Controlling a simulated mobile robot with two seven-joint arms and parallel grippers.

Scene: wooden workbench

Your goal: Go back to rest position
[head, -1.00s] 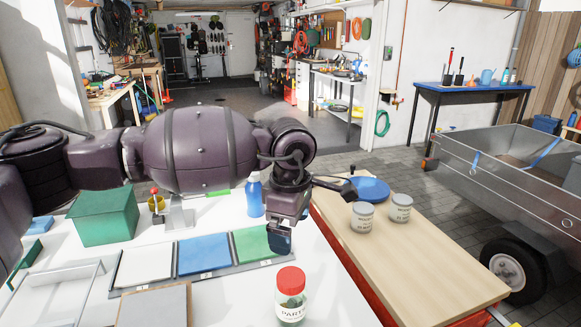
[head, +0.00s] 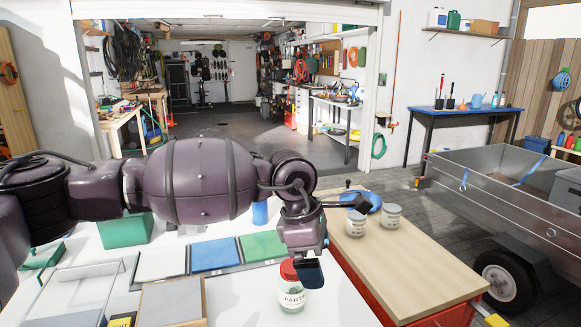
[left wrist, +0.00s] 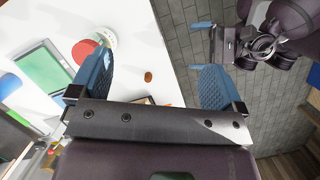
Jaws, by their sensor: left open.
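My left gripper (head: 310,274) hangs over the right part of the white table (head: 345,312), its fingers pointing down. In the left wrist view (left wrist: 155,80) its two blue fingers are wide apart with nothing between them. A clear jar with a red lid (head: 292,294) stands upright beside it, its lid partly covered by the gripper in the head view. In the left wrist view the jar's red lid (left wrist: 84,51) is just left of the left finger. My right gripper (left wrist: 218,38) seems to show at the upper right of that view; its jaws are unclear.
White, blue (head: 215,254) and green (head: 262,245) panels lie in a row behind the jar. A green box (head: 125,231) and blue bottle (head: 260,213) are farther back. A trailer (head: 500,190) stands beyond.

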